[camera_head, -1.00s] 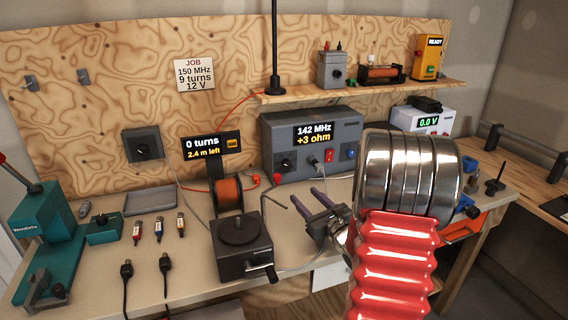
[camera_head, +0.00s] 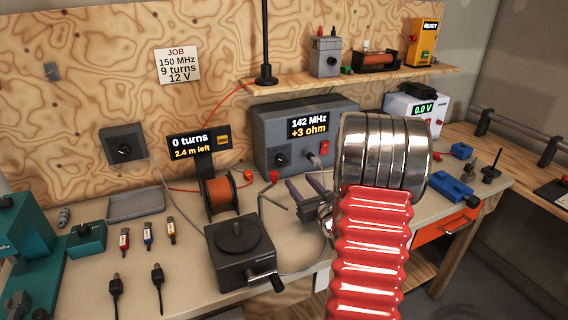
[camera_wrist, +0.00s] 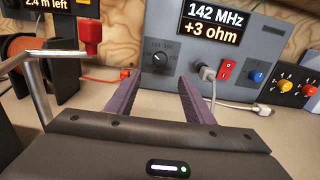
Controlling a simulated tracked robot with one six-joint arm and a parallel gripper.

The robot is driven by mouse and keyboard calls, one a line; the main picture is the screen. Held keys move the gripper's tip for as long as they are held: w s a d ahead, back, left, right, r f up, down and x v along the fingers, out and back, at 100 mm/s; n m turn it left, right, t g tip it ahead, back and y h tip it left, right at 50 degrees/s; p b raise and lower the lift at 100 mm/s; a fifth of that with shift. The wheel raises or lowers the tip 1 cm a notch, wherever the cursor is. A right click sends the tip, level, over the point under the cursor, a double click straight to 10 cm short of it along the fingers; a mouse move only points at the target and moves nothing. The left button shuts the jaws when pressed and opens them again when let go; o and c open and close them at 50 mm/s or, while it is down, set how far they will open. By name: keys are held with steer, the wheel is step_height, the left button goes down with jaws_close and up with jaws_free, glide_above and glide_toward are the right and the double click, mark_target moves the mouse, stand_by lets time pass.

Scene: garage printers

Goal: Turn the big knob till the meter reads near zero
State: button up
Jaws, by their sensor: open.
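The grey meter box (camera_head: 335,143) stands at the back of the bench; its display (camera_head: 309,127) reads 142 MHz and +3 ohm. A dark round knob (camera_head: 281,160) with a scale is low on its face, left of a plugged-in cable. In the wrist view the knob (camera_wrist: 161,59) is ahead, its pointer aimed up and left. My gripper (camera_head: 301,182) is in front of the box, its two purple fingers apart and empty. In the wrist view my gripper (camera_wrist: 153,84) points at the box face just below the knob, with no contact seen. My arm hides the box's right part.
A grey plug (camera_wrist: 207,73), red switch (camera_wrist: 227,69) and blue button (camera_wrist: 258,77) sit right of the knob. A bent metal rod (camera_wrist: 38,65) is close on my gripper's left. The wire spool (camera_head: 221,193) and crank winder (camera_head: 240,251) stand left. A second knob (camera_head: 124,149) is on a wall panel.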

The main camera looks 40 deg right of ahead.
mark_target(282, 161)
steer(key=x, duration=1.3)
steer(key=shift+w+d, duration=0.15)
steer(key=shift+w, duration=0.15)
steer(key=shift+c, duration=0.6)
steer(key=c, duration=0.9)
